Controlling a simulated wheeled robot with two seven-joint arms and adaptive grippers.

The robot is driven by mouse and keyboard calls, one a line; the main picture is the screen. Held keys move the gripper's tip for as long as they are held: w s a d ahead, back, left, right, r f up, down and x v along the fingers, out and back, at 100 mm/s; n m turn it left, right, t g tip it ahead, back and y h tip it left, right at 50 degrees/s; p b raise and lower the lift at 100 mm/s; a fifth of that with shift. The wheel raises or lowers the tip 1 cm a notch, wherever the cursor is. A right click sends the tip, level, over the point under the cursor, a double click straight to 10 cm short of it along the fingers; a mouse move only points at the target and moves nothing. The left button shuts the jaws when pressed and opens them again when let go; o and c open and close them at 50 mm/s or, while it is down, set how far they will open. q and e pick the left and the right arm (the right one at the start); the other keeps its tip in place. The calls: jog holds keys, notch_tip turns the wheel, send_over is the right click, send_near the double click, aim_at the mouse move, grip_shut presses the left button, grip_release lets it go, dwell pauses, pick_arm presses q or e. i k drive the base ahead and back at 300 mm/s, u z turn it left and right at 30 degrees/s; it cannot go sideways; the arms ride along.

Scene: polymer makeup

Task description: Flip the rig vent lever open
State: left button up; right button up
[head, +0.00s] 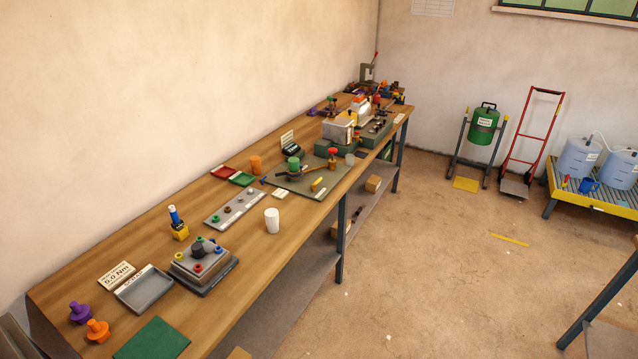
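Neither of my grippers is in the head view. A long wooden workbench (150,260) runs from the near left to the far wall. A fixture with a pale box (338,131) and a red knob (332,151) stands on a green base past the bench's middle. Nearer, a grey-green board (318,195) carries a green-topped device (293,166) and a small yellow piece (317,184). At the far end a press-like stand (367,73) has a red-tipped handle (376,56). I cannot tell which part is the rig vent lever, or its position; the fittings are too small.
On the near bench are a grey block with coloured knobs (200,262), a grey tray (146,290), a white cup (272,220) and a green mat (152,340). A red hand truck (540,130) and a green drum (483,127) stand beyond open floor (440,260).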

aim_at(313, 185)
jog(key=z, duration=1.45)
jog(key=i, duration=3)
jog(key=u, duration=2.8)
